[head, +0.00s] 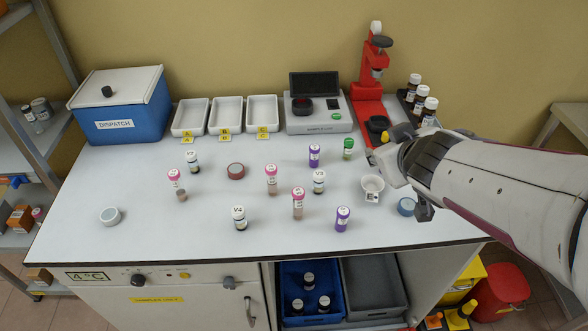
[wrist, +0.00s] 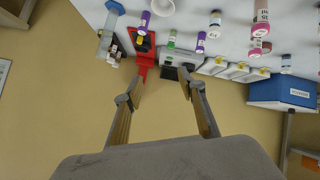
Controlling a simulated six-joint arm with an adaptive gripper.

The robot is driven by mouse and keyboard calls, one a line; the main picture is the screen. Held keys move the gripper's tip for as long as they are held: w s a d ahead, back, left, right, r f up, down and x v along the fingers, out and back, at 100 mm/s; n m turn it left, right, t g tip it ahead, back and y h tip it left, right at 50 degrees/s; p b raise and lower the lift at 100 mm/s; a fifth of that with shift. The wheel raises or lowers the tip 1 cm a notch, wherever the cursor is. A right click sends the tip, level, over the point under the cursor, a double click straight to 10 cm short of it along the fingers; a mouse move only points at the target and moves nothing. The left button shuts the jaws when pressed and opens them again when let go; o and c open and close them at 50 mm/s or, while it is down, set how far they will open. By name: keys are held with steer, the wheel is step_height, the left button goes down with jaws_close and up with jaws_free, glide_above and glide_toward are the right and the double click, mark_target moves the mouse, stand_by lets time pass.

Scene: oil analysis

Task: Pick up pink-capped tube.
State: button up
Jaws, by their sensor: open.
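One is at the left (head: 174,179), one in the middle (head: 271,179), and one nearer the front (head: 298,203). In the wrist view a pink-capped tube (wrist: 261,18) shows upside down at the upper right, with another pink cap close below it. My gripper (wrist: 160,75) is open and empty, its two fingers apart with the wall and red device beyond. In the head view my gripper comes in from the right, above the bench's right part, well apart from the pink-capped tubes.
Purple-capped tubes (head: 314,155), a green-capped tube (head: 348,148) and white-capped vials (head: 239,218) stand nearby. A white cup (head: 372,190) is by my gripper. White trays (head: 227,115), a blue dispatch box (head: 118,123) and a red device (head: 369,96) line the back. The front left is mostly clear.

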steer(key=w+a+f+n+y, duration=0.3)
steer(key=a+f+y, duration=0.1)
steer(key=a+f, duration=0.15)
steer(key=n+g+y, duration=0.2)
steer(key=g+y, duration=0.2)
glide_toward(303, 197)
steer(key=d+x, duration=0.1)
steer(key=x, duration=0.3)
steer(key=shift+a+f, duration=0.15)
steer(key=shift+f, duration=0.1)
steer(key=shift+x, duration=1.3)
steer(key=shift+w+a+f, duration=0.35)
steer(key=shift+a, duration=0.2)
steer(key=shift+w+a+f, duration=0.3)
steer(key=shift+w+a, duration=0.05)
steer(key=shift+a, duration=0.2)
steer(key=shift+x, duration=1.25)
